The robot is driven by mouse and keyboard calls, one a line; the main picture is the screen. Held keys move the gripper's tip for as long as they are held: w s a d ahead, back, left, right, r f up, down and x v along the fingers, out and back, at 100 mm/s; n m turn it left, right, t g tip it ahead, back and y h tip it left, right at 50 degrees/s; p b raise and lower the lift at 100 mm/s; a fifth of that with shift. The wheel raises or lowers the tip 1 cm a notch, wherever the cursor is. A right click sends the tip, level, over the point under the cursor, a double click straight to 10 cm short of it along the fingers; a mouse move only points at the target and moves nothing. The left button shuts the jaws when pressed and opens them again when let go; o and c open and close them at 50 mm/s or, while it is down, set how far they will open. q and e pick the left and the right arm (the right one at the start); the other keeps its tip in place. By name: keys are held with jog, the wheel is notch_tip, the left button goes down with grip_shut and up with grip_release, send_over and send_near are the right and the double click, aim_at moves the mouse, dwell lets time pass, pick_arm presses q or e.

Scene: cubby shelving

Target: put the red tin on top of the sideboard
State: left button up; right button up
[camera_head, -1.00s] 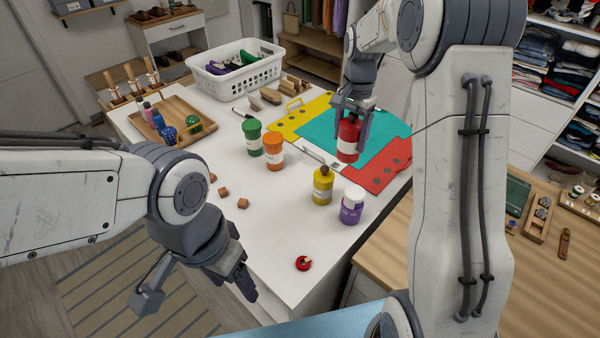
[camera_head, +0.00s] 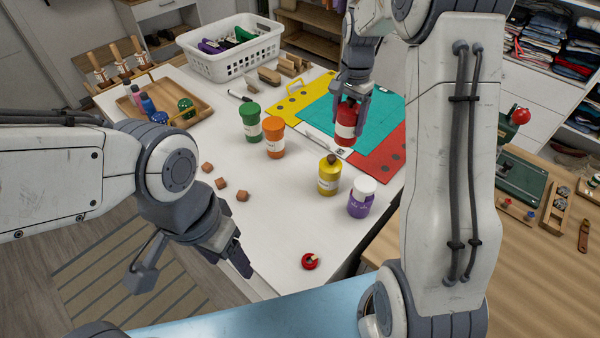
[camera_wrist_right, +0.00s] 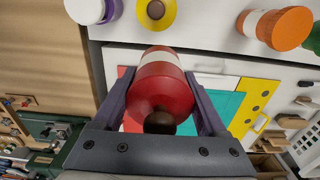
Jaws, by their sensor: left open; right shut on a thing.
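The red tin (camera_head: 345,128) has a white label band and a dark knob-like top. My right gripper (camera_head: 350,108) is shut on it above the coloured mats; whether its base touches them I cannot tell. In the right wrist view the tin (camera_wrist_right: 162,85) sits between the two fingers of the gripper (camera_wrist_right: 163,95), its dark knob toward the palm. My left gripper (camera_head: 238,262) is open and empty, beside the white table's front left edge. I cannot tell which piece of furniture is the sideboard.
A wooden bench (camera_head: 520,270) stands right.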

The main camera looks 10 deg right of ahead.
jog(key=shift+f, duration=0.75)
jog(key=shift+a+f, duration=0.1)
jog(key=shift+f, duration=0.15)
jog(key=w+a+f+p, duration=0.1)
jog(key=a+f, duration=0.2)
jog(key=w+a+f+p, duration=0.1)
jog(key=a+f+p, duration=0.1)
jog(key=a+f, duration=0.1)
jog(key=w+a+f+p, duration=0.1)
jog(key=a+f, duration=0.3)
jog(key=a, duration=0.1)
jog(key=shift+w+f+p, duration=0.1)
jog(key=shift+w+p, duration=0.3)
jog(key=shift+f, duration=0.3)
pick_arm(q)
notch_tip(320, 180, up, 4)
jog(key=shift+r, duration=0.1)
